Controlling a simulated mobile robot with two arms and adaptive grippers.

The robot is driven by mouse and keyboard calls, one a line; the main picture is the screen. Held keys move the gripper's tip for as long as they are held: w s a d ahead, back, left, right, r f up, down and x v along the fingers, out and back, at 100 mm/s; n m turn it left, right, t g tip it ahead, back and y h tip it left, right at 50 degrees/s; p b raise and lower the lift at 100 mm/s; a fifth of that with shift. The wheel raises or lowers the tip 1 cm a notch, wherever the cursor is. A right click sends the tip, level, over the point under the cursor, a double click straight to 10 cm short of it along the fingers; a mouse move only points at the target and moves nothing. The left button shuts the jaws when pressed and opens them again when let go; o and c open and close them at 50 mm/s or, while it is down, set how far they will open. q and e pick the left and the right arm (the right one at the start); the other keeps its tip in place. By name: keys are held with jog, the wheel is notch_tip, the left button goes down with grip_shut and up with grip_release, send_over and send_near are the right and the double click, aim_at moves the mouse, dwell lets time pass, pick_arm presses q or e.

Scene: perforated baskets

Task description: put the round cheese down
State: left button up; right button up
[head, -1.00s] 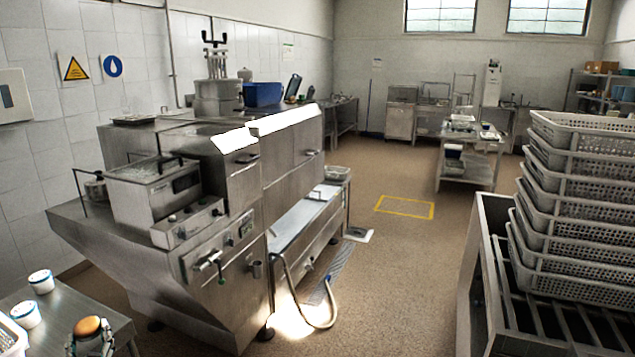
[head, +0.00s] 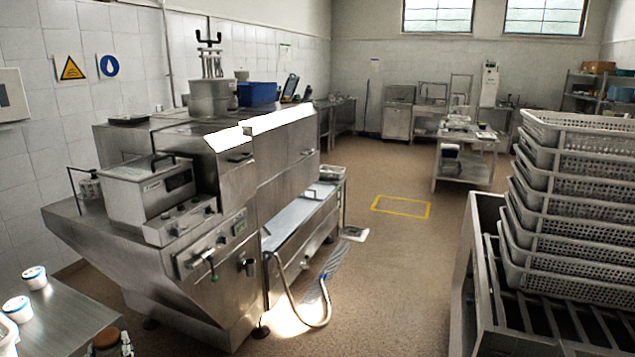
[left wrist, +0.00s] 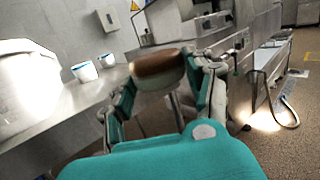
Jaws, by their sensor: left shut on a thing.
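The round cheese (head: 106,337) is brown-orange on top and shows at the bottom left of the head view. My left gripper (head: 110,347) is shut on it, partly cut off by the picture's lower edge. In the left wrist view the cheese (left wrist: 158,66) sits between the fingers of my left gripper (left wrist: 160,80), with a brown top and a paler underside. It is by the right end of the steel table (head: 68,312); I cannot tell whether it touches the table. My right gripper is not in view.
Two white cups with blue bands (head: 34,277) (head: 18,309) stand on the table, left of the cheese. A white container (left wrist: 22,85) is at the table's left. A large steel machine (head: 190,235) stands just behind. Stacked perforated baskets (head: 575,205) are at the right. Open floor lies between.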

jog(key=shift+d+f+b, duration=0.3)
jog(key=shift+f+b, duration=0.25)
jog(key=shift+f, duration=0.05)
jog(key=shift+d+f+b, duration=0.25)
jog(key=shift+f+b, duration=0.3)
pick_arm(q)
jog(key=s+d+r+m+h, duration=0.1)
jog(key=s+d+h, duration=0.2)
jog(key=s+d, duration=0.4)
jog(key=s+d+r+m+t+h, duration=0.1)
jog(key=s+d+r+m+h, duration=0.1)
jog(key=s+d, duration=0.5)
jog(key=s+d+r+m+t+h, duration=0.1)
jog(key=s+d+h, duration=0.3)
jog(key=s+d, duration=0.4)
jog(key=d+m, duration=0.1)
jog(key=d, duration=0.3)
jog(key=shift+d+r, duration=0.2)
jog(key=shift+d, duration=0.2)
jog(key=shift+m, duration=0.3)
